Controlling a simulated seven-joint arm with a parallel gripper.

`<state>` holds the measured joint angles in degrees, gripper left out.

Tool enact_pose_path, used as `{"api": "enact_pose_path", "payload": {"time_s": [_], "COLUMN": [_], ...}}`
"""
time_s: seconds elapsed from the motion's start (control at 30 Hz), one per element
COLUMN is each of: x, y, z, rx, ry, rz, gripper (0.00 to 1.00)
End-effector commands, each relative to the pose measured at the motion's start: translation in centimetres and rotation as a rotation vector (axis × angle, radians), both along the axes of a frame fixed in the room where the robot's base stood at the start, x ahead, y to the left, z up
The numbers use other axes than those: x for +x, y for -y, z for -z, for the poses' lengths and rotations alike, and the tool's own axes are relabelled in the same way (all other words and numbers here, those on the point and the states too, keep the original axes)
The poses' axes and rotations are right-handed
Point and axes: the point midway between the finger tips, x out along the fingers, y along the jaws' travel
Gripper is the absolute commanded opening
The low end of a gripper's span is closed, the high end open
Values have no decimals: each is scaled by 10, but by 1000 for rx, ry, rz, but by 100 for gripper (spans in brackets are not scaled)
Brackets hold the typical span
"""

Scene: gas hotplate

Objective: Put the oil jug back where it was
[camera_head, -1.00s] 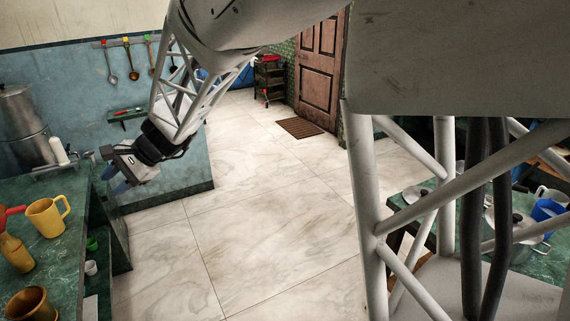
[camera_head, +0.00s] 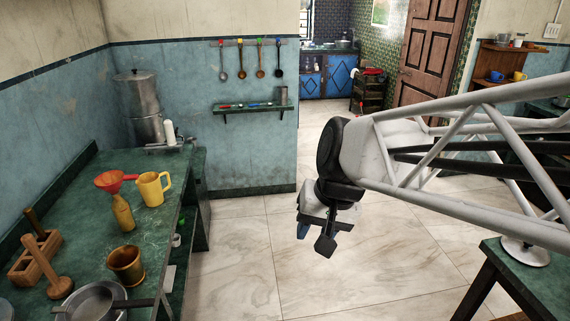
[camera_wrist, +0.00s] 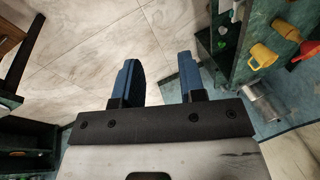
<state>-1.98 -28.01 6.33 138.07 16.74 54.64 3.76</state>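A yellow jug with a handle (camera_head: 154,188) stands upright on the green counter at left. It also shows at the upper right in the wrist view (camera_wrist: 262,56). No label shows which vessel holds oil. My gripper (camera_head: 314,238) hangs over the open floor, to the right of the counter and apart from it. In the wrist view its two blue fingers (camera_wrist: 158,80) are spread, with only floor between them.
The left counter (camera_head: 165,228) also holds a brass cup (camera_head: 126,265), a steel pan (camera_head: 95,300), a wooden holder (camera_head: 35,260) and a tall metal pot (camera_head: 140,100). A second green table (camera_head: 545,285) stands at right. The tiled floor (camera_head: 235,270) between is clear.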

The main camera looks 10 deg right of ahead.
Motion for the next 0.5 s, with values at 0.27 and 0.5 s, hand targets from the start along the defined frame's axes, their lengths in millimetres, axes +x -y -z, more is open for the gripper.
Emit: {"api": "enact_pose_path", "payload": {"time_s": [0.27,0.5], "x": [-56,-75], "y": [43,58], "z": [8,12], "rx": [-203,-281], "ry": [66,84], "rz": [-92,-128], "gripper": [37,37]}}
